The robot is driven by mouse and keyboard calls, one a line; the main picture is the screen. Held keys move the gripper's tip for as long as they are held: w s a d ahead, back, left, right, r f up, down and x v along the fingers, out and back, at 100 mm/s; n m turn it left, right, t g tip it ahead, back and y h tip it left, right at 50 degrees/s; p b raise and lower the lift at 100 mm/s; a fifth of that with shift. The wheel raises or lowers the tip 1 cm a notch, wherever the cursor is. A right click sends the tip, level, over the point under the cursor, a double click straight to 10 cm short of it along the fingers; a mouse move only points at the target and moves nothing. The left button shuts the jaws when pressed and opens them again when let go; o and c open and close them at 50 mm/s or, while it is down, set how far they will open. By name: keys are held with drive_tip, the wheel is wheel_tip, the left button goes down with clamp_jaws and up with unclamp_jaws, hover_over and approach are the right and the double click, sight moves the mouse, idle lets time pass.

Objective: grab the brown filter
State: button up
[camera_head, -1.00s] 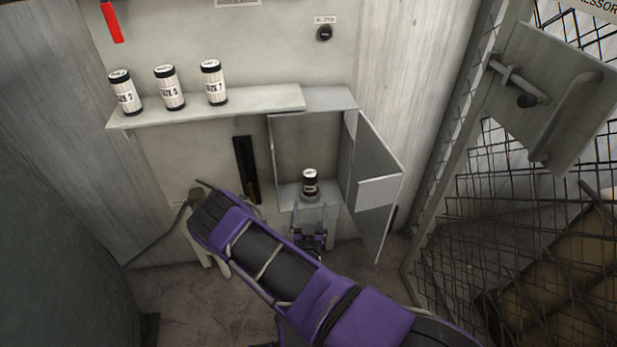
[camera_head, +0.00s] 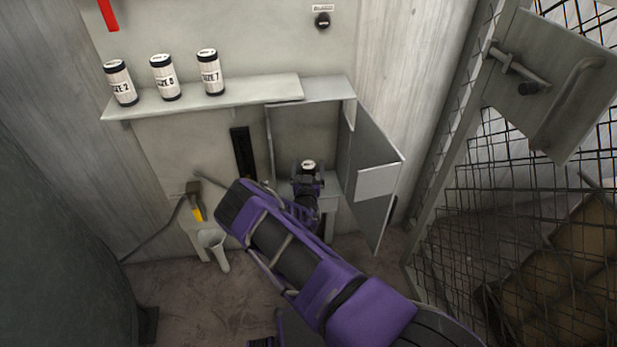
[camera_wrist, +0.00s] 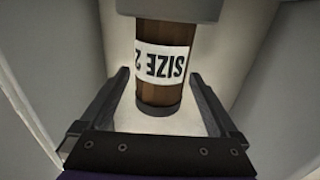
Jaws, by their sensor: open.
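The brown filter (camera_wrist: 160,80) fills the middle of the wrist view. It is a brown cylinder with a white "SIZE 2" label that reads upside down there, and a grey cap. In the head view only its pale top (camera_head: 308,165) shows above my gripper, inside the open cabinet (camera_head: 270,140). My gripper (camera_wrist: 162,85) is open, with one finger on each side of the filter. Small gaps show between the fingers and the filter. In the head view my gripper (camera_head: 308,175) reaches into the cabinet and hides most of the filter.
The cabinet door (camera_head: 375,185) stands open on the right. Several white filters, among them the nearest-left one (camera_head: 121,83), stand on a shelf (camera_head: 200,102) at upper left. A yellow-handled tool (camera_head: 197,207) and a pale funnel-like object (camera_head: 214,248) are left of my arm. A mesh fence is at right.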

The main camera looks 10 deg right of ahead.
drive_tip(key=shift+x, duration=0.9)
drive_tip(key=shift+c, duration=0.3)
clamp_jaws()
